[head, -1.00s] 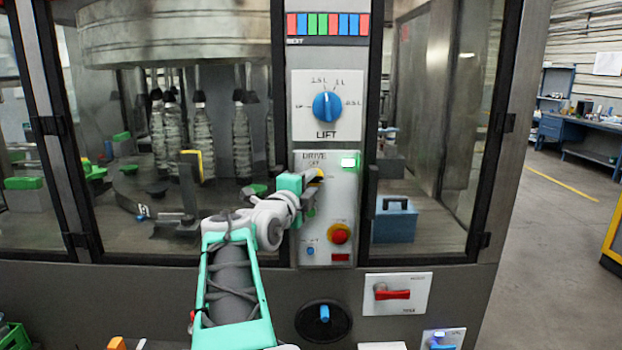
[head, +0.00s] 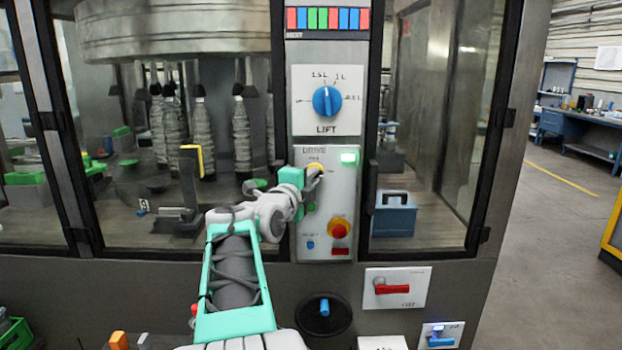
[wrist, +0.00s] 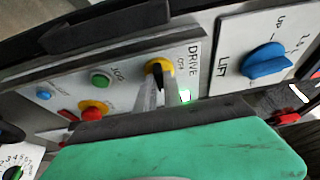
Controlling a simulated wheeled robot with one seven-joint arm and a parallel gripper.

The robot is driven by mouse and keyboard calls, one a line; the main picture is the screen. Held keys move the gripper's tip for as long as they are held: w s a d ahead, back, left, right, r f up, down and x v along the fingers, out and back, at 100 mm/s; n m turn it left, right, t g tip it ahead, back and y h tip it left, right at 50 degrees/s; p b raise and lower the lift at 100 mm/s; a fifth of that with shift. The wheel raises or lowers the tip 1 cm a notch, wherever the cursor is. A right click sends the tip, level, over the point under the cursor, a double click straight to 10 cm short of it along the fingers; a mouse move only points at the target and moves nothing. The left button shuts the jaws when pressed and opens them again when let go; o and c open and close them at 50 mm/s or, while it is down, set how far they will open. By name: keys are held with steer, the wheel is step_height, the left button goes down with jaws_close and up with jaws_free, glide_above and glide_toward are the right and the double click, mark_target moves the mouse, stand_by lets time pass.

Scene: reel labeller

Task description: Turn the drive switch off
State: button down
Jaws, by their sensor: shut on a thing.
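The drive switch (wrist: 158,68) is a round yellow knob with a dark handle, on the grey control panel beside the word DRIVE. It also shows in the head view (head: 315,168), partly hidden by my gripper. My gripper (wrist: 157,84) is at the switch, its fingers shut on the dark handle. In the head view my gripper (head: 310,178) reaches the panel from the lower left. A green lamp (head: 348,157) beside the switch is lit; it also glows in the wrist view (wrist: 185,95).
The blue LIFT knob (head: 327,101) is above. A red button on yellow (head: 339,229), a green JOG button (wrist: 100,80) and a blue button (wrist: 45,93) lie below. A red handle (head: 392,288) and a black dial (head: 323,316) are lower. Glass doors flank the panel.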

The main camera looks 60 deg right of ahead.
steer(key=shift+f+b, duration=0.2)
steer(key=shift+b, duration=0.5)
steer(key=shift+s+d+f+n+t+h+b, duration=0.25)
steer(key=shift+n+t+b, duration=1.25)
steer(key=shift+n+b, duration=2.35)
steer(key=shift+a+n+t+h+b, duration=0.1)
steer(key=shift+n+t+h+b, duration=0.3)
steer(key=shift+n+t+b, duration=2.3)
steer(key=shift+s+d+f+n+t+h+b, duration=0.15)
steer(key=shift+n+t+h+b, duration=0.2)
steer(key=shift+n+b, duration=4.7)
steer(key=shift+a+r+b, duration=0.1)
steer(key=shift+b, duration=0.25)
steer(key=c, duration=1.5)
jaws_free()
steer(key=shift+o, duration=0.2)
